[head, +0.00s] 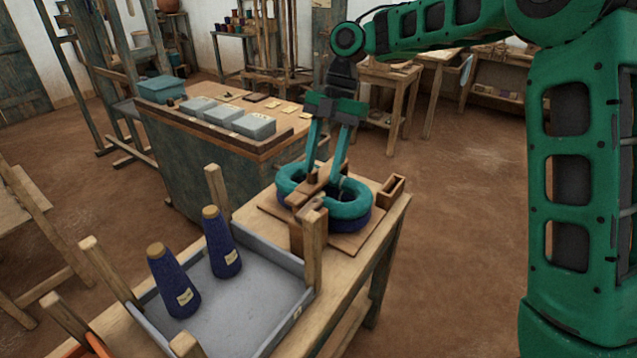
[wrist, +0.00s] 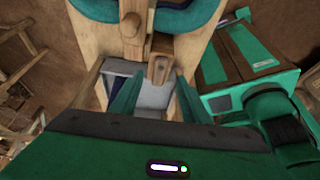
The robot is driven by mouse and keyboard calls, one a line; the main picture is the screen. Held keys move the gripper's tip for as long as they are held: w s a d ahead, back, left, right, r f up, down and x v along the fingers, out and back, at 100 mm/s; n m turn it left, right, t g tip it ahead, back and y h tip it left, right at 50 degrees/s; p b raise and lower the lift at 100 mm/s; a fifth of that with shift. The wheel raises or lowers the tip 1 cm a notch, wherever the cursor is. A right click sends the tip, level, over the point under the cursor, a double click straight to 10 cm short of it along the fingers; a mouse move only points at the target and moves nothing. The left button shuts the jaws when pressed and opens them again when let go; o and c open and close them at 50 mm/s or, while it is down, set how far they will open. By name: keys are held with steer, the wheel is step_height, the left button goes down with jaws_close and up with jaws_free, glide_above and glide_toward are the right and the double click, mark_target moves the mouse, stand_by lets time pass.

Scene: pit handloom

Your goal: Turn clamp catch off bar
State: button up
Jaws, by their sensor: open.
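A ring of teal and dark blue yarn (head: 350,203) lies on a wooden board on the table. A brown wooden clamp bar (head: 308,189) crosses it; in the wrist view the bar (wrist: 132,28) shows with a round knob. A small wooden catch (wrist: 159,69) with a dark pin sits at the bar's near end, on top of a post (head: 309,237). My gripper (head: 323,176) points down over the clamp. In the wrist view its teal fingers (wrist: 155,92) are apart, on either side of the catch in the picture. I cannot tell if they touch it.
A grey tray (head: 245,318) with two dark blue yarn cones (head: 222,243) stands left of the clamp, with wooden posts at its corners. A small wooden box (head: 391,190) is at the table's right. A long bench (head: 190,165) with grey boxes stands behind. Floor at right is clear.

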steer(key=shift+v, duration=1.8)
steer(key=s+d+m+t, duration=0.1)
steer(key=s+d+m, duration=0.3)
steer(key=d+m, duration=0.3)
steer(key=s+d+f+m+t+h, duration=0.1)
steer(key=s+d+m, duration=0.3)
steer(key=d+m, duration=0.3)
steer(key=s+d+m+t, duration=0.1)
steer(key=s+d+m, duration=0.3)
steer(key=d+m, duration=0.3)
steer(key=s+d+f+m, duration=0.3)
steer(key=s+d+m, duration=0.4)
steer(key=s, duration=0.3)
steer(key=s+d+f+m+h, duration=0.1)
steer(key=s+d+f+m, duration=0.2)
steer(key=s+d+m, duration=0.4)
steer(key=s, duration=0.3)
steer(key=shift+f+t+h, duration=0.25)
steer(key=shift+t+h, duration=0.05)
